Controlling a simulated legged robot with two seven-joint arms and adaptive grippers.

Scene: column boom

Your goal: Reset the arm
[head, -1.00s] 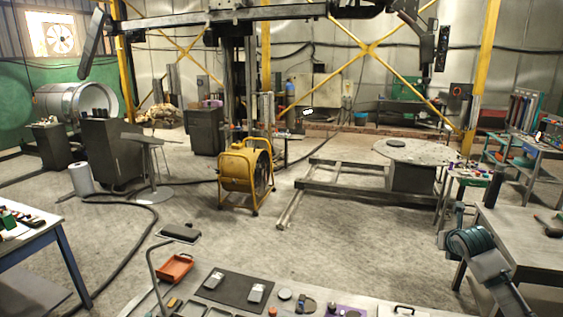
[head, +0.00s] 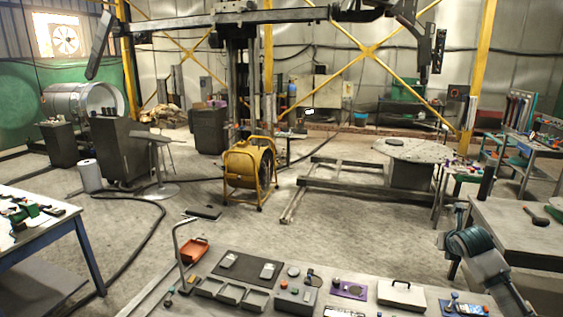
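My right gripper (head: 450,227) shows at the lower right, at the end of a grey arm with a teal wrist. It is over the floor beside the right-hand table, and its dark fingers are too small to tell open from shut. I see nothing held in it. My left gripper is not in view. A dark overhead boom (head: 175,21) runs across the top of the head view on a dark upright column (head: 238,75). Its right end bends down to a hanging dark head (head: 438,52).
A yellow fan (head: 249,170) and a low frame (head: 340,186) stand on the floor. Open floor lies between.

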